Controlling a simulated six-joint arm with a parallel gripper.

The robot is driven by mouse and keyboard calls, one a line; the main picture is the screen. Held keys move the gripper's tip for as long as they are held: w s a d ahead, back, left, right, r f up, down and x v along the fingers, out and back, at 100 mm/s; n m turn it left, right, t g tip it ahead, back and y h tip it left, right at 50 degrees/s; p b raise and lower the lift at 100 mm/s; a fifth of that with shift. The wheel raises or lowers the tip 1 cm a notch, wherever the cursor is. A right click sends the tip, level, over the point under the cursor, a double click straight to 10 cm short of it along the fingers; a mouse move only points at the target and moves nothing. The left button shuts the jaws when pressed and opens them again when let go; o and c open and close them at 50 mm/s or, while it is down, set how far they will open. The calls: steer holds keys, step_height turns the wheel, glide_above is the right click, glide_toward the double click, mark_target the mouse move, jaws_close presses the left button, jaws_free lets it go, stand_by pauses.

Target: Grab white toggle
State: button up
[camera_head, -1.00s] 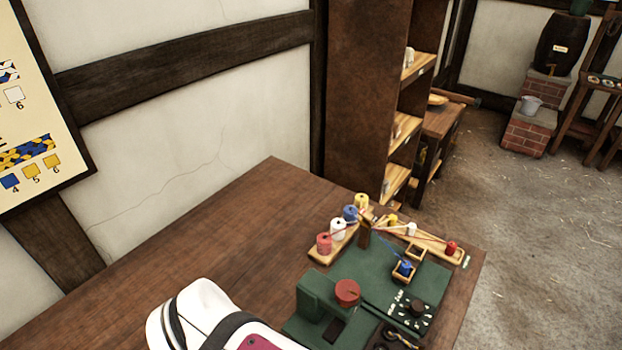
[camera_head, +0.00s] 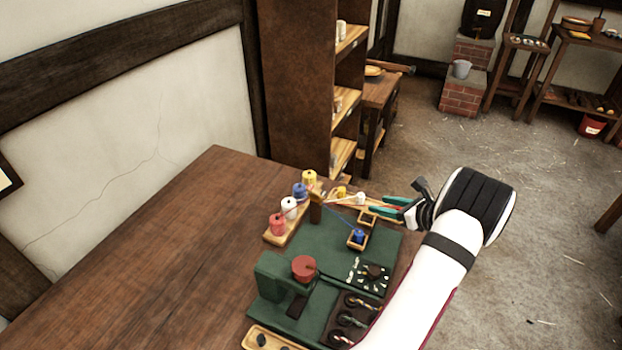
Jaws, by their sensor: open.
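The white toggle (camera_head: 360,198) is a small pale piece at the wooden rail (camera_head: 379,207) along the far right edge of the table. A yellow toggle (camera_head: 341,192) sits just left of it. My gripper (camera_head: 386,206) is open, with its teal fingers pointing left toward the white toggle, a little to its right. I see a gap between the fingertips and the toggle. The gripper covers the right part of the rail, and the red toggle there is hidden. Coloured cords run near the toggles.
A rack with yellow, blue, white and red spools (camera_head: 289,207) stands left of a wooden post (camera_head: 316,208). A blue toggle (camera_head: 358,236) sits in a small wooden tray on the green base (camera_head: 330,247). The left of the table (camera_head: 150,250) is clear.

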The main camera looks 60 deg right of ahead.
mark_target(363, 198)
steer(key=shift+m+h, duration=0.7)
steer(key=shift+m, duration=0.1)
steer(key=s, duration=0.1)
steer(key=s+d+f, duration=0.2)
steer(key=shift+s, duration=0.15)
steer(key=x, duration=1.4)
steer(key=shift+d+f, duration=0.1)
steer(key=shift+f, duration=0.25)
jaws_close()
